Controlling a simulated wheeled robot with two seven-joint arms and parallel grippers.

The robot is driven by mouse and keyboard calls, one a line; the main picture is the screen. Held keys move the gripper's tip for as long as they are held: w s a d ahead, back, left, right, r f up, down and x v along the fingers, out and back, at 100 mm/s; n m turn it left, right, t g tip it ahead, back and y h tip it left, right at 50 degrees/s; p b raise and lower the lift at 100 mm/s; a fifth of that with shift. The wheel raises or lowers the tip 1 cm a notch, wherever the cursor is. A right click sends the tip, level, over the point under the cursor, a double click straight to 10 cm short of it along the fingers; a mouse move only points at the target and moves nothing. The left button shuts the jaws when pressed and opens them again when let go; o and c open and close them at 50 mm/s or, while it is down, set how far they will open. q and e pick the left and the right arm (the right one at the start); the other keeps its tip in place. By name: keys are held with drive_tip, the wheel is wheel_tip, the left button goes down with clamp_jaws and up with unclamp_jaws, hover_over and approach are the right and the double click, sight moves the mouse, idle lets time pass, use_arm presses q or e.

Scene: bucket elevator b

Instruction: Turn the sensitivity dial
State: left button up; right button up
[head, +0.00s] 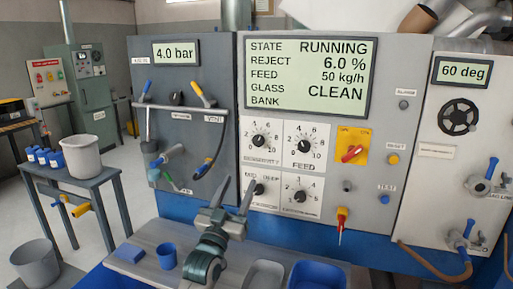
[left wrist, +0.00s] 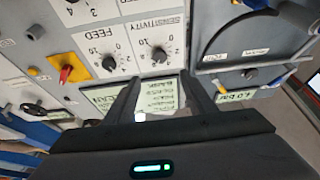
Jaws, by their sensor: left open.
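The sensitivity dial (head: 260,140) is a round black knob with a white pointer on a white 0–10 scale plate, upper left of the dial group on the grey panel. It also shows, upside down, in the left wrist view (left wrist: 158,54). My left gripper (head: 236,189) is open and empty, below and left of the dial in the head view, its fingers pointing up toward the panel. In the left wrist view the gripper's fingers (left wrist: 162,88) are spread, with the dial beyond and between their tips, apart from them. My right gripper is not in view.
The feed dial (head: 305,146) sits just right of it, with two smaller dials below. A red switch on a yellow plate (head: 352,147) is further right. A display (head: 308,75) reading RUNNING is above. A grey shelf (head: 165,235) with blue containers juts out below.

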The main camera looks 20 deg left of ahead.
use_arm(q)
drive_tip(key=shift+w, duration=0.1)
drive_tip(key=p, duration=0.6)
approach(258, 143)
drive_tip(key=x, duration=0.8)
drive_tip(key=shift+w+r, duration=0.2)
drive_tip(key=shift+w, duration=0.15)
drive_tip(key=c, duration=1)
